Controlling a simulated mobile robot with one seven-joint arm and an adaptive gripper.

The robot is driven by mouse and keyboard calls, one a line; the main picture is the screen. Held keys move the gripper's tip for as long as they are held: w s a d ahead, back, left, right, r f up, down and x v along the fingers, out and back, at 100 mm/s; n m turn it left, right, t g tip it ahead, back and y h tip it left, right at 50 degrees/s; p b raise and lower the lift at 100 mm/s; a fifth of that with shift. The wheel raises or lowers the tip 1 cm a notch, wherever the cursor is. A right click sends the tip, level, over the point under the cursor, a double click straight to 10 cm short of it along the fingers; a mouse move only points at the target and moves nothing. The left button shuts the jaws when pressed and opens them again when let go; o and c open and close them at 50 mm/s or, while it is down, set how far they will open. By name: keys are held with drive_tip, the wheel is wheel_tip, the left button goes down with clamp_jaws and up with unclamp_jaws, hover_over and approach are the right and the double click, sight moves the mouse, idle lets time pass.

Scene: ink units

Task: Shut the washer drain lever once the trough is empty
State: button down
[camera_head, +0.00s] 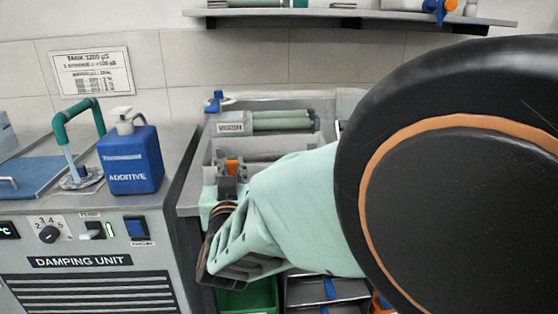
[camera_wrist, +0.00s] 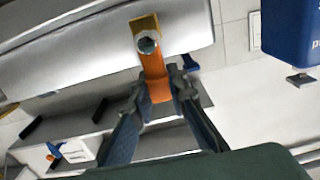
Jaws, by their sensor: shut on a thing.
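The drain lever is a short orange handle (camera_head: 232,166) at the front of the washer. In the wrist view the orange lever (camera_wrist: 155,72) hangs from a round bolt on a brass-coloured piece. My gripper (camera_head: 228,186) is at the lever; in the wrist view its two dark fingers (camera_wrist: 158,92) are closed on the lever's lower end. The pale metal trough (camera_head: 216,152) lies behind it, with green rollers above. My arm hides its right part, and I cannot tell whether liquid is inside. Its smooth metal wall (camera_wrist: 85,55) fills the upper left of the wrist view.
A blue additive jug (camera_head: 131,160) and a green-handled tap (camera_head: 78,125) stand on the damping unit (camera_head: 90,262) at left. A green bin (camera_head: 250,298) and grey trays are below my arm. A shelf (camera_head: 350,14) runs above. In the wrist view a blue container (camera_wrist: 290,30) is upper right.

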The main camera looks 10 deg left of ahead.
drive_tip(key=c, duration=1.8)
unclamp_jaws()
drive_tip(key=shift+c, duration=0.2)
drive_tip(key=shift+s, duration=0.15)
drive_tip(key=v, duration=0.7)
drive_tip(key=shift+s, duration=0.15)
